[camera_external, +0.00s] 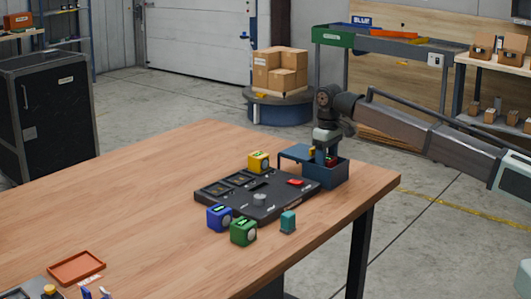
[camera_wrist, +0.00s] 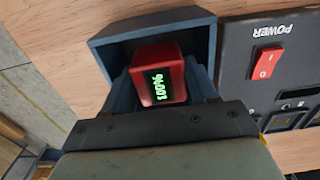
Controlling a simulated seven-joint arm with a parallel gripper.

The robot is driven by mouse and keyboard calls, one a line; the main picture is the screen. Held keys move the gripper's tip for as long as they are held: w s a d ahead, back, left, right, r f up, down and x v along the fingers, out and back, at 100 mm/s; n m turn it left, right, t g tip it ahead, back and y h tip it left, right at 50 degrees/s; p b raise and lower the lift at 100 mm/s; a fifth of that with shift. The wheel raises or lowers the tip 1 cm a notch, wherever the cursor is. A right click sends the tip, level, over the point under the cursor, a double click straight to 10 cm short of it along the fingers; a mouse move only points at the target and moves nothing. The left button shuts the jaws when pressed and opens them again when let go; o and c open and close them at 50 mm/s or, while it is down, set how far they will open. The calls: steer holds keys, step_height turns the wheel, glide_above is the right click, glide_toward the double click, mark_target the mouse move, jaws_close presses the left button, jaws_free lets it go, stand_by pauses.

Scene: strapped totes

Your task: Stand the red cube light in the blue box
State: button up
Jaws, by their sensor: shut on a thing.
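The red cube light (camera_wrist: 172,68) has a lit green display and sits between my gripper's fingers (camera_wrist: 163,82) in the wrist view. My gripper is shut on it. The blue box (camera_external: 333,178) stands at the right end of the black panel in the external view, and its rim (camera_wrist: 150,29) frames the cube in the wrist view. My gripper (camera_external: 328,157) points down into the box opening. The cube is mostly hidden by the gripper and box wall in the external view. I cannot tell whether it touches the box floor.
A black panel (camera_external: 262,212) with a red power switch (camera_wrist: 268,62) adjoins the box. A flat blue piece (camera_external: 296,152) stands behind it. Yellow (camera_external: 258,162), blue (camera_external: 219,217) and green (camera_external: 243,231) cubes and a teal block (camera_external: 288,221) surround the panel.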

steer(key=shift+f, duration=0.65)
steer(key=o, duration=1.3)
steer(key=shift+r, duration=0.15)
steer(key=shift+r, duration=0.45)
steer(key=shift+o, duration=0.9)
steer(key=shift+r, duration=3.9)
steer(key=shift+d, duration=0.1)
